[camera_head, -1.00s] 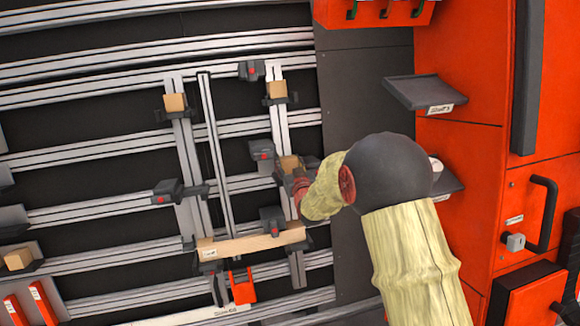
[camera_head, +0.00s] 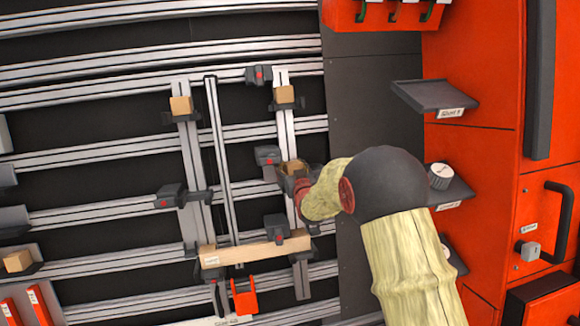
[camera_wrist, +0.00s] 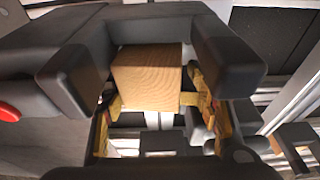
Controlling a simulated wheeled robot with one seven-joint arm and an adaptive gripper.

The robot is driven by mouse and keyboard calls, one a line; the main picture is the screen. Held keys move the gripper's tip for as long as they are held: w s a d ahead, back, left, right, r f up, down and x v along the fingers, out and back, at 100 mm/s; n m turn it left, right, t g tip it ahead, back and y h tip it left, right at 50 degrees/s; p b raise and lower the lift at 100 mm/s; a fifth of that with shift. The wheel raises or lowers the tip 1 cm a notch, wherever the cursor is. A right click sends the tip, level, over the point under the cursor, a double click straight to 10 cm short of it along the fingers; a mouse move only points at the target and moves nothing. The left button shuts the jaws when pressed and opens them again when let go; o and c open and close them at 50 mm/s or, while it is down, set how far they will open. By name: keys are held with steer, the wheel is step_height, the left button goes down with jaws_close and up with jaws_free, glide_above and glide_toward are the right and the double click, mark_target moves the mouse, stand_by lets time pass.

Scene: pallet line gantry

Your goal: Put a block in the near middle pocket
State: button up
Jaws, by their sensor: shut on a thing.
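My gripper (camera_head: 301,185) is at the right upright of the rail frame, shut on a light wooden block (camera_head: 293,167). In the wrist view the gripper's yellowish fingers (camera_wrist: 151,100) are on both sides of the block (camera_wrist: 147,78). There the block sits between the dark grey walls of a pocket (camera_wrist: 223,66). I cannot tell whether it is fully seated. Other blocks sit in holders at the far left (camera_head: 181,105) and far right (camera_head: 284,95) of the frame. A dark holder (camera_head: 172,196) on the left upright shows no block.
A wooden bar (camera_head: 253,249) spans the two uprights at the near end. Another block (camera_head: 18,261) rests at the far left. Small dark shelves (camera_head: 437,97) jut from the red cabinet (camera_head: 470,60) on the right; one holds a white knob (camera_head: 440,175).

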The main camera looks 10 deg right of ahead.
steer(key=shift+d+f, duration=0.4)
steer(key=shift+w+f+b, duration=0.2)
steer(key=shift+b, duration=0.25)
steer(key=shift+c, duration=0.2)
steer(key=shift+o, duration=0.2)
steer(key=shift+w+b, duration=0.3)
steer(key=shift+b, duration=0.05)
steer(key=shift+w+f, duration=0.25)
steer(key=shift+w, duration=0.1)
steer(key=shift+s+f+b, duration=0.25)
steer(key=shift+f+b, duration=0.2)
steer(key=shift+f, duration=0.15)
steer(key=shift+c, duration=0.2)
stand_by(0.3)
steer(key=o, duration=1.7)
steer(key=shift+a+f, duration=0.1)
steer(key=shift+o, duration=1.4)
steer(key=shift+s+f, duration=0.1)
steer(key=shift+s, duration=0.3)
steer(key=shift+o, duration=0.6)
steer(key=s+r, duration=0.3)
steer(key=s, duration=0.7)
steer(key=shift+s+r, duration=0.25)
steer(key=shift+r, duration=0.05)
steer(key=shift+s+a, duration=0.1)
